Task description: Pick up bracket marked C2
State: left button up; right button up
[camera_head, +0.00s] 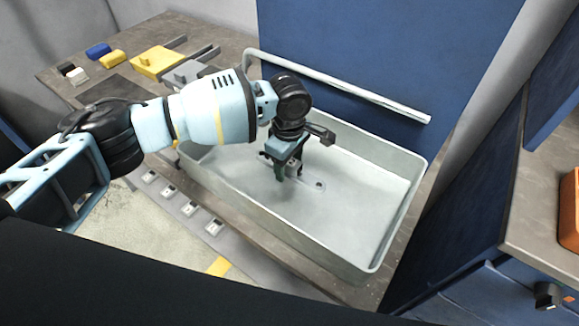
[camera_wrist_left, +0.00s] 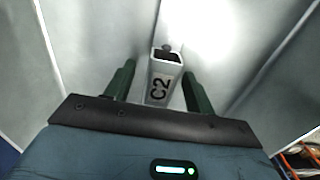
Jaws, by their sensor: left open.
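The bracket marked C2 (camera_wrist_left: 160,85) is a pale grey metal piece with a dark open end. It lies inside the grey tray (camera_head: 250,208). My left gripper (camera_wrist_left: 158,72) is open, with one dark green finger on each side of the bracket. I cannot tell whether the fingers touch it. In the head view my left gripper (camera_head: 285,172) points down into the tray and hides part of the bracket (camera_head: 318,184), whose flat end with a hole shows to the right. My right gripper is not in view.
The tray's walls stand around the gripper, and its right part is empty. A rail (camera_head: 350,92) runs along the back. Yellow (camera_head: 157,60) and blue (camera_head: 98,51) pieces lie at the back left. An orange object (camera_head: 569,208) stands far right.

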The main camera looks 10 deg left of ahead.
pick_arm(q)
jog(key=shift+f, duration=0.1)
grip_shut()
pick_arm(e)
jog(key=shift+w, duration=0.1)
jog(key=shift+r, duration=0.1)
pick_arm(q)
notch_tip(320, 180, up, 9)
jog(key=shift+f+p, duration=0.2)
jog(key=shift+p, duration=0.35)
jog(key=shift+r, duration=0.75)
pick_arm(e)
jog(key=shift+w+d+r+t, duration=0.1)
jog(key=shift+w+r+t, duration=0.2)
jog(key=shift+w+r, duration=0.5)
